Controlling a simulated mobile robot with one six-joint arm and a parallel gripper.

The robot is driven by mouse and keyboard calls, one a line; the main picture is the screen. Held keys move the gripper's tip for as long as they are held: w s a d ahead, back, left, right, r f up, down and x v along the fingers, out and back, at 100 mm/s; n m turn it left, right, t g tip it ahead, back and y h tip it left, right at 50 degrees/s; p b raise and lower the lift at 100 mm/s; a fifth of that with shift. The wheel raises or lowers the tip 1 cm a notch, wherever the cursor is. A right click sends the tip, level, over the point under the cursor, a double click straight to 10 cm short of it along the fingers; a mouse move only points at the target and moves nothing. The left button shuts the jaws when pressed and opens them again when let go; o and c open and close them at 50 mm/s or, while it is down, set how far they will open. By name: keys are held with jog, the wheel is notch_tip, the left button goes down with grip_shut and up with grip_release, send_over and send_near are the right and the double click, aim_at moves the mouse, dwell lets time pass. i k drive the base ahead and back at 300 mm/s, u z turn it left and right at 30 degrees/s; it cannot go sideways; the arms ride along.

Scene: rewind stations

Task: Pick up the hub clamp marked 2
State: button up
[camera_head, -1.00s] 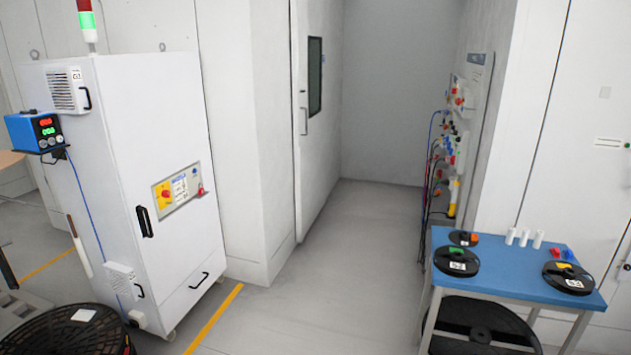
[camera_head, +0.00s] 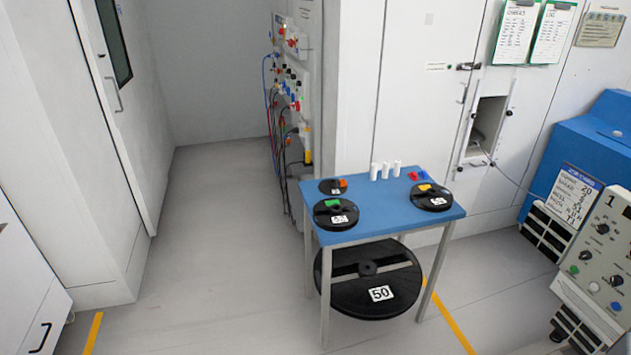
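No mark 2 can be read on any small part in view, so I cannot tell which one is the hub clamp. Small coloured pieces are on the blue-topped table (camera_head: 385,226): a red piece (camera_head: 413,176) and a blue piece (camera_head: 423,173) at the back. A green piece (camera_head: 332,203) is on the front left black reel (camera_head: 335,220), an orange piece (camera_head: 343,183) at the small black disc (camera_head: 329,187), and a yellow piece (camera_head: 425,187) on the right black reel (camera_head: 434,203). My gripper is not in view.
Several white cylinders (camera_head: 385,171) stand at the table's back edge. A large black reel labelled 50 (camera_head: 370,280) is under the table. A cable panel (camera_head: 291,100) is behind, left. A control box (camera_head: 600,240) and blue machine (camera_head: 590,150) are at right. The floor left of the table (camera_head: 220,250) is clear.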

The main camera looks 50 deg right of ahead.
aim_at(330, 187)
jog(key=i, duration=1.4)
jog(key=z, duration=0.05)
